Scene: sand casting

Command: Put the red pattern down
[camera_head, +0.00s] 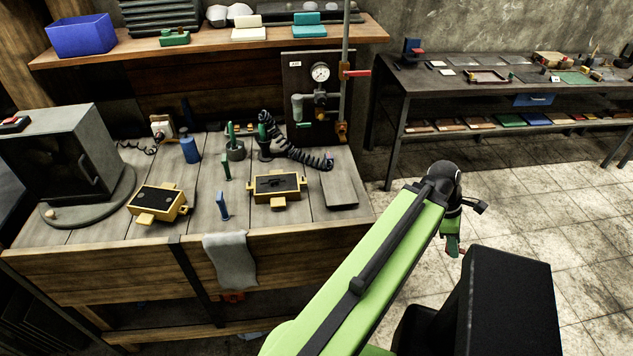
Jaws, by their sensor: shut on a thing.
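My gripper (453,241) hangs at the end of my green arm, over the tiled floor to the right of the wooden bench. It is shut, and a small part of the red pattern (461,251) shows at its tips. Most of the pattern is hidden by the gripper or too small to make out. The held piece is apart from the bench and from the far table.
The wooden bench (342,213) holds two yellow moulding flasks (158,203) (277,187), tools, a black hose and a grey cabinet (60,150). A dark table (425,78) at the back right carries several small items. Open tiled floor (540,215) lies between.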

